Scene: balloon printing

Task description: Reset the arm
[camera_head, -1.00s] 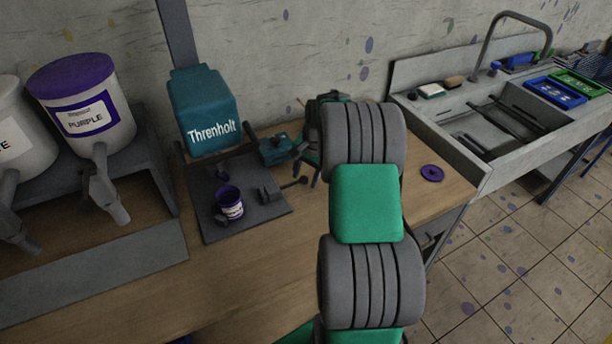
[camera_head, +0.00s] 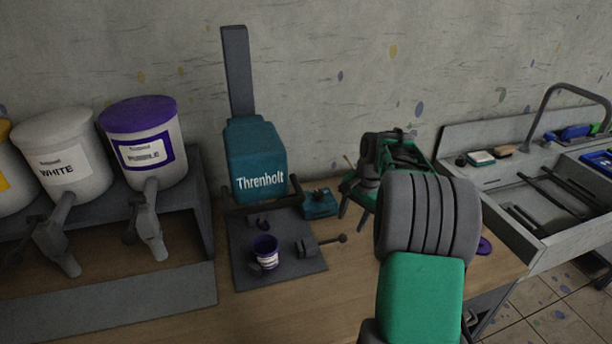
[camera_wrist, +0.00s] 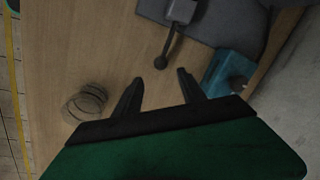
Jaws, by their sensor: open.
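My gripper (camera_wrist: 160,88) is open, with two dark fingers spread and nothing between them. In the wrist view it hangs over bare wooden table (camera_wrist: 75,45). In the head view my gripper (camera_head: 354,210) shows its dark fingers to the right of the teal box (camera_head: 319,203), apart from the printing machine labelled Threnholt (camera_head: 256,160). My green and grey arm fills the right middle of the head view and hides part of the table. A small purple cup (camera_head: 265,254) with a white label stands on the machine's dark base plate (camera_head: 290,272).
Paint buckets, white (camera_head: 68,160) and purple (camera_head: 144,140), stand on a grey rack (camera_head: 185,240) at the left. A purple lid (camera_head: 485,246) lies right of my arm. A sink (camera_head: 545,225) stands at the right. A ringed round object (camera_wrist: 86,104) lies left of my fingers.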

